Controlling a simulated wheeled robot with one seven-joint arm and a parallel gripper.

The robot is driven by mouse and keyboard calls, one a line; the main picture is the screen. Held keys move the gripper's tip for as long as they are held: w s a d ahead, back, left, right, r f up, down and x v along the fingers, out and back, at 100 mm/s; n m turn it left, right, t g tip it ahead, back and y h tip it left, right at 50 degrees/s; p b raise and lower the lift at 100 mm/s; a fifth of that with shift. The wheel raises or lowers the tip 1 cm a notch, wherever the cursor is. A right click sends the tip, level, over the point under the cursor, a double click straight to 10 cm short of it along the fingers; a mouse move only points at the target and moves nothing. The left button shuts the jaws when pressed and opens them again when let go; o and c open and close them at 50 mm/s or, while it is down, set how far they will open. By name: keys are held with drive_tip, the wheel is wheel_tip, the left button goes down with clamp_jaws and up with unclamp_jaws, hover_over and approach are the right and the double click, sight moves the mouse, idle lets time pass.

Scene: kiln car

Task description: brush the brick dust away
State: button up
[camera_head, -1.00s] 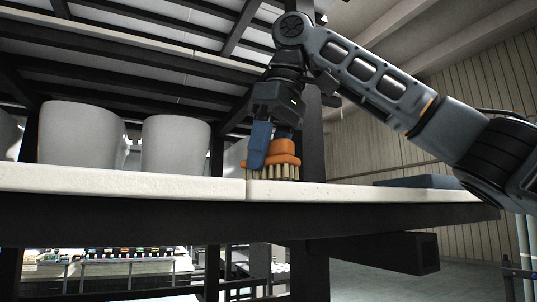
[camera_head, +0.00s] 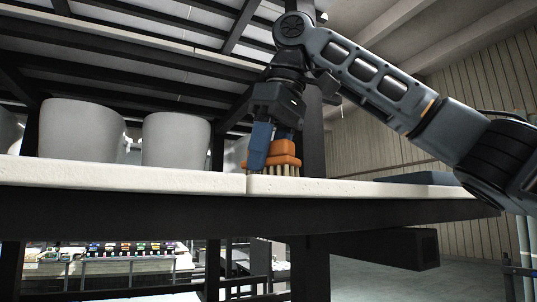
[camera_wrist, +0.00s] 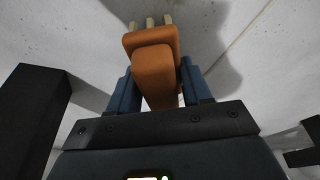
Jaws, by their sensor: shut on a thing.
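My gripper (camera_head: 262,148) is shut on an orange brush (camera_head: 284,150) with pale bristles. The brush stands with its bristles down at the pale shelf slab (camera_head: 350,187), near the joint between two slabs. In the wrist view the orange brush (camera_wrist: 154,62) sits between my two blue fingers (camera_wrist: 155,86), with a few bristles showing past its far end. The slab surface (camera_wrist: 75,30) there is pale grey with small dark specks. The head view sees the slab nearly edge-on, so I cannot make out brick dust on it.
Two grey-white pots (camera_head: 80,131) (camera_head: 176,137) stand on the slab to the left. A dark post (camera_head: 313,130) rises just behind the brush. A blue-grey flat thing (camera_head: 418,178) lies at the slab's right. Dark beams and another shelf are overhead.

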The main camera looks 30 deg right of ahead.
sight(285, 156)
drive_tip(key=shift+f, duration=0.55)
idle(0.7)
drive_tip(key=shift+s, duration=0.1)
drive_tip(key=shift+s+b, duration=0.5)
drive_tip(key=shift+s, duration=1.95)
drive_tip(key=shift+s, duration=2.55)
drive_tip(key=shift+s, duration=0.1)
drive_tip(key=shift+s+b, duration=0.35)
drive_tip(key=shift+s, duration=2.05)
